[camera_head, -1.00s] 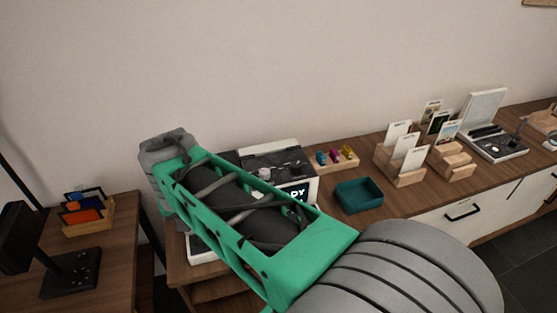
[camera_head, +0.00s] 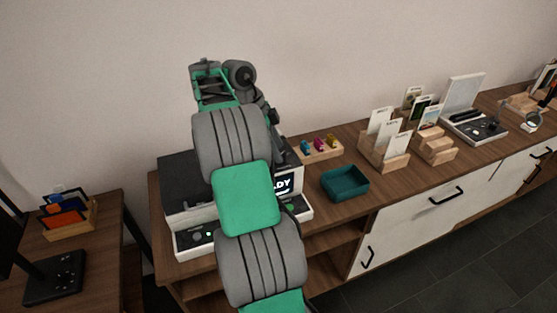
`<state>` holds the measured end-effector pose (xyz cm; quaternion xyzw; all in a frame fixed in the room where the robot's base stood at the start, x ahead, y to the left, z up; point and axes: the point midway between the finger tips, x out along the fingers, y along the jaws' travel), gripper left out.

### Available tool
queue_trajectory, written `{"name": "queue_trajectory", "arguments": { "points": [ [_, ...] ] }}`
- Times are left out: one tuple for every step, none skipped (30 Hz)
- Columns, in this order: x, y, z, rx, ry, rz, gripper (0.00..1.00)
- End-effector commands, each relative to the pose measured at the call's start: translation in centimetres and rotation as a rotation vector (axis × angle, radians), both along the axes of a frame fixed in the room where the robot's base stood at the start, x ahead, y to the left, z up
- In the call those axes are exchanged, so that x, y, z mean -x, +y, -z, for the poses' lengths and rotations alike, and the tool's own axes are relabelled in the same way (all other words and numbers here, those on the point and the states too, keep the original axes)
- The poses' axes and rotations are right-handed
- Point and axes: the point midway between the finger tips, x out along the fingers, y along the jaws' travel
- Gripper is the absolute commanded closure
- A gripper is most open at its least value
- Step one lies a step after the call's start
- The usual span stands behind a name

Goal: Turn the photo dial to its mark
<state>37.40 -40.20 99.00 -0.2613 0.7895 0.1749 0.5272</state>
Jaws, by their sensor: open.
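A black and white machine (camera_head: 184,192) stands on the wooden cabinet, left of centre. Its lit display (camera_head: 283,185) shows the letters "DY", the rest being covered by my arm. A low white control strip with a dark top (camera_head: 193,243) runs along its front, with small round parts and a green light. I cannot make out the photo dial; my arm covers the middle of the machine and strip. My arm rises in front of the machine and its far end is above and behind it. My gripper is not visible, hidden behind the arm links.
A teal tray (camera_head: 345,183) sits right of the machine. Behind it is a wooden block with small coloured pieces (camera_head: 318,147). Wooden card holders (camera_head: 383,153) and an open case (camera_head: 472,125) stand further right. A side table (camera_head: 100,215) with a card box is at left.

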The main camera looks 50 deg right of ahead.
Motion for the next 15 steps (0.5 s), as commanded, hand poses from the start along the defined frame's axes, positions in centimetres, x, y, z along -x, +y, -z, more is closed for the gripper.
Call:
{"name": "queue_trajectory", "arguments": {
  "points": [
    [0.25,-0.15,1.04,0.000,0.000,0.001,0.49],
    [0.34,-0.22,1.26,0.000,0.000,0.001,0.49],
    [0.43,-0.29,1.43,-0.001,-0.001,0.000,0.49],
    [0.48,-0.33,1.48,0.000,-0.001,0.000,0.49],
    [0.50,-0.36,1.49,0.000,-0.001,0.000,0.49],
    [0.50,-0.37,1.46,0.001,-0.002,-0.001,0.49],
    [0.50,-0.39,1.43,0.001,-0.002,-0.001,0.49],
    [0.49,-0.38,1.39,0.001,-0.002,-0.001,0.49],
    [0.49,-0.38,1.36,0.001,-0.002,-0.002,0.49],
    [0.49,-0.38,1.36,0.001,-0.002,-0.002,0.49],
    [0.48,-0.37,1.36,0.000,-0.001,-0.001,0.49],
    [0.48,-0.37,1.36,0.000,-0.001,-0.001,0.51],
    [0.48,-0.37,1.36,0.000,-0.001,-0.001,0.53],
    [0.47,-0.36,1.36,0.000,-0.001,-0.001,0.56],
    [0.47,-0.36,1.36,0.000,-0.001,-0.002,0.59]
  ]
}}
